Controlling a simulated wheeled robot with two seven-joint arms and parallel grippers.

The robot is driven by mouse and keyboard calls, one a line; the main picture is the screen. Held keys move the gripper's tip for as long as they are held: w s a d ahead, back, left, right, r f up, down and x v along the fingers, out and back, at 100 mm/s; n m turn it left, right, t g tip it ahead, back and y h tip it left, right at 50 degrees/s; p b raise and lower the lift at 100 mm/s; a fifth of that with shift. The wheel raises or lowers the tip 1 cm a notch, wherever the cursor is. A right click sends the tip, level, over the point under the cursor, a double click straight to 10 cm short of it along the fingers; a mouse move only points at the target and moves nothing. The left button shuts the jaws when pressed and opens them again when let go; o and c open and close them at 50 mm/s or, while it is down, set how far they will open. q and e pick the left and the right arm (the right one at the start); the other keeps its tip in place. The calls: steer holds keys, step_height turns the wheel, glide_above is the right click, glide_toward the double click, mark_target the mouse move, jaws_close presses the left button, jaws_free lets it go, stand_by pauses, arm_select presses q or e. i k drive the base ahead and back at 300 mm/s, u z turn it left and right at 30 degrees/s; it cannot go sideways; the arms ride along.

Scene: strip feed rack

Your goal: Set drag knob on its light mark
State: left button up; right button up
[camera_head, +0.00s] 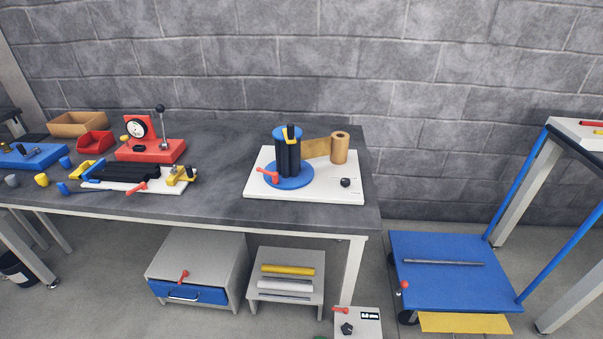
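A small black knob (346,182) stands on the front right of a white base plate (305,191) on the workbench. It appears to be the drag knob. A light mark beside it is too small to make out, and so is the way the knob points. On the same plate are a dark reel on a blue disc (300,179) and a tan roll (340,148) with a brown strip running between them. A red lever (267,174) is at the disc's left. Neither of my grippers shows in the head view.
The dark workbench (222,185) has clear room between the white plate and a red gauge stand (150,151). A grey box with another dark knob (347,328) is below at the front. A blue cart (440,275) stands right.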

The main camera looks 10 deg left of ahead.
mark_target(345, 182)
steer(key=u, duration=0.05)
steer(key=k, duration=0.55)
steer(key=z, duration=1.25)
steer(key=i, duration=1.6)
steer(key=u, duration=0.55)
